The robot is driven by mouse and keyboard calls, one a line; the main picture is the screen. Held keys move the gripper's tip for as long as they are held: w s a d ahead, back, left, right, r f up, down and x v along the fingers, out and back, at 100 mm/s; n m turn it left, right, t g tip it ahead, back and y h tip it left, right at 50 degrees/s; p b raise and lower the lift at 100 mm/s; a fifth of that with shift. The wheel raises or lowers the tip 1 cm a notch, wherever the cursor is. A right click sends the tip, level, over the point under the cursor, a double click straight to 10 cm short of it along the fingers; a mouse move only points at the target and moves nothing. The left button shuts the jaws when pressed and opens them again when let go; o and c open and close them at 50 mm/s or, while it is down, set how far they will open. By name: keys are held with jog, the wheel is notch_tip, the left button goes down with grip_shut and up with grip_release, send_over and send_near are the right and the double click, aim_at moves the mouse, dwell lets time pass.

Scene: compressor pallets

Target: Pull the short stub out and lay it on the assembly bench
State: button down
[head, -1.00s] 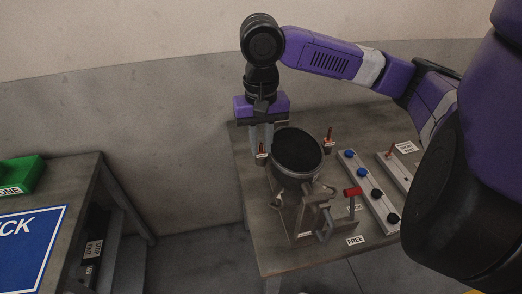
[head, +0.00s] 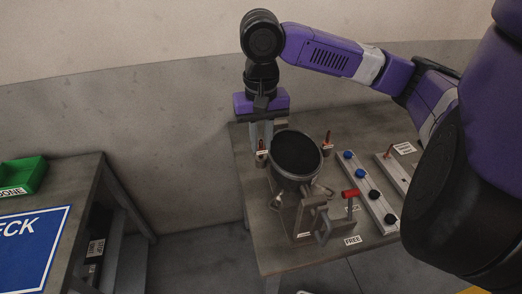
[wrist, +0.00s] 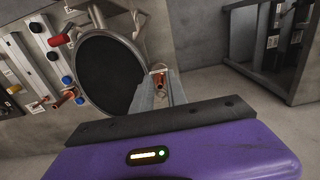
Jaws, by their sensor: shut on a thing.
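A compressor (head: 297,153) with a black round top stands in a metal fixture on the assembly bench (head: 253,222). A copper stub (head: 261,147) with a white tag stands at its left edge; it also shows in the wrist view (wrist: 160,79). A second tagged copper stub (head: 328,141) stands at the right edge and looks taller. My gripper (head: 261,140) points down over the left stub. Its grey fingers are shut on that stub from either side. The fingers hide part of the stub, and I cannot tell how deep it sits.
A red-handled clamp (head: 350,193) stands at the fixture's front beside a FREE label (head: 352,240). A rail (head: 369,190) with blue and black caps lies to the right. A green bin (head: 24,173) sits on another table at left. The bench's front left looks clear.

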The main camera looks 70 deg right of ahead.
aim_at(261, 140)
jog(key=shift+r+p, duration=1.7)
jog(key=shift+r, duration=0.3)
jog(key=shift+f, duration=0.1)
